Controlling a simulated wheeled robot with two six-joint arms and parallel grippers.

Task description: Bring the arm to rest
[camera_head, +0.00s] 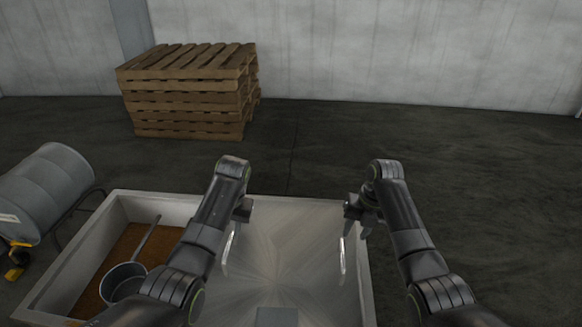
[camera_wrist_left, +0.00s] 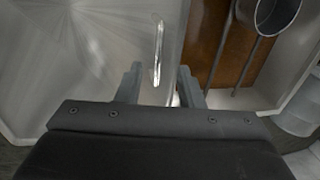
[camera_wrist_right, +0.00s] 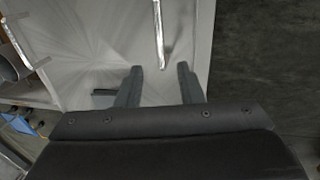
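My left gripper (camera_head: 241,211) is over the tank's brushed metal surface. In the left wrist view its fingers (camera_wrist_left: 159,84) are apart with nothing between them. A thin metal handle (camera_wrist_left: 158,52) lies just beyond them; in the head view this left handle (camera_head: 229,248) is below the gripper. My right gripper (camera_head: 360,214) is over the right side of the same surface. In the right wrist view its fingers (camera_wrist_right: 160,82) are apart and empty. A second handle (camera_wrist_right: 159,35) shows beyond them, and the head view also shows this right handle (camera_head: 342,256).
The metal surface (camera_head: 285,225) sits within a pale-walled tank (camera_head: 75,258). Left of it, a saucepan-like dipper (camera_head: 123,282) stands over a brown area (camera_head: 112,257). A grey drum (camera_head: 47,190) lies at the far left. Pallets (camera_head: 190,92) are stacked behind. Floor at right is clear.

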